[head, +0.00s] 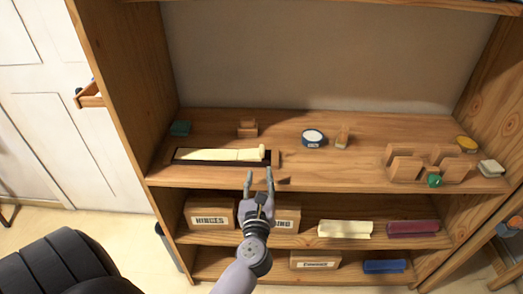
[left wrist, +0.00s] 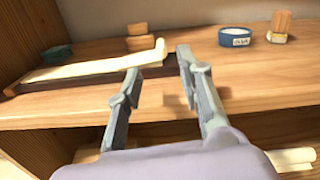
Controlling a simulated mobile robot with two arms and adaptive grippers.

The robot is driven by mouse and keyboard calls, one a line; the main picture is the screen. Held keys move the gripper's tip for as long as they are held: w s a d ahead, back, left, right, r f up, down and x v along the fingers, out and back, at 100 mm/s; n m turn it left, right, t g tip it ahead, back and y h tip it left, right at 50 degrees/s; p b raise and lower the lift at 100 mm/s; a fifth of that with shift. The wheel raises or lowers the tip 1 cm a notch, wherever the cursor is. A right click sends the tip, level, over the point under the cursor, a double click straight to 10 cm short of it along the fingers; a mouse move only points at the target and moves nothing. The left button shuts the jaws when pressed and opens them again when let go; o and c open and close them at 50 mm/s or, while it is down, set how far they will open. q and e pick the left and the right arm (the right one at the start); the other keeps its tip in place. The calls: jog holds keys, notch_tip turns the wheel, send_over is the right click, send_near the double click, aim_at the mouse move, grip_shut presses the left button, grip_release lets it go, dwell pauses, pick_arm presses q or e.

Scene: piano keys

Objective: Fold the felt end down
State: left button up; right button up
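A cream felt strip (head: 212,155) lies along a dark, wood-ended base (head: 178,161) on the left part of the upper shelf. Its right end stands up a little; in the left wrist view this raised felt end (left wrist: 159,47) shows just beyond my fingers. My left gripper (head: 259,176) is in front of the shelf's front edge, near the right end of the base. Its fingers are apart with nothing between them, as the left wrist view (left wrist: 158,70) also shows. It looks clear of the felt. My right gripper is in neither view.
Behind the felt are a teal block (head: 180,128) and a wooden block (head: 247,128). A blue round tin (head: 313,139) and a small wooden piece (head: 342,137) stand right of it. A wooden rack (head: 405,168) stands farther right. Labelled boxes (head: 210,214) fill part of the shelf below.

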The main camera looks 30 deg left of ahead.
aim_at(261, 154)
pick_arm(q)
jog(key=p+x, duration=0.1)
jog(key=x, duration=0.9)
jog(key=shift+w+a, duration=0.2)
jog(key=shift+a, duration=0.05)
jog(key=shift+c, duration=0.6)
grip_shut()
